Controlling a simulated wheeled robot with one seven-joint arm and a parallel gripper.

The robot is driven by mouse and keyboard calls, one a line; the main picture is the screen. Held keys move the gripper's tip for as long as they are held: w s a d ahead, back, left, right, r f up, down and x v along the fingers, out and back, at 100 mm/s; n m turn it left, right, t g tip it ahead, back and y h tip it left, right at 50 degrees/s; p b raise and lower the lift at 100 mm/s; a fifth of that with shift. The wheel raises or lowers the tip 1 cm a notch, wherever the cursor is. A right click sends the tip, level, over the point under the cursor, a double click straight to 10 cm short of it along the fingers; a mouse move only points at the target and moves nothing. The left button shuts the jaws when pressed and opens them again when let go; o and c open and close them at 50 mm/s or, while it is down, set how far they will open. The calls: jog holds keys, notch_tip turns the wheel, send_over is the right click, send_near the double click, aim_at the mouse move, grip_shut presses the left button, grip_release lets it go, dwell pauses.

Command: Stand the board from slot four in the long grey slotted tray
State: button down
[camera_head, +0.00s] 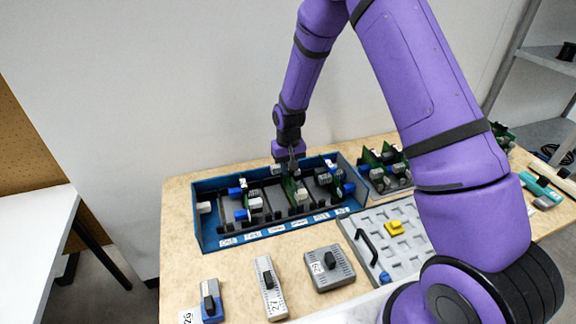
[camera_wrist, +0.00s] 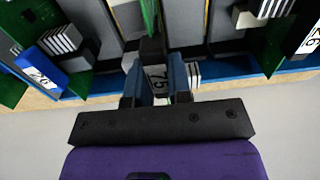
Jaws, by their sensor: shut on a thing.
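My gripper (camera_head: 293,165) is over the middle of the blue rack, pointing down. It is shut on a green board (camera_head: 291,188).
Other boards with blue and white blocks (camera_head: 246,212) stand in the rack on both sides. A grey recessed panel (camera_head: 413,262) with a handle and a yellow piece (camera_head: 394,228) lies in front. Grey modules (camera_head: 328,267) and a blue-grey one (camera_head: 211,300) lie near the front edge.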

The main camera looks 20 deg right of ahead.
jog(key=shift+f, duration=1)
dwell(0.7)
jog(key=c, duration=0.8)
grip_release()
jog(key=shift+c, duration=0.2)
jog(key=shift+r, duration=2.05)
dwell(0.6)
jog(key=shift+r, duration=3.45)
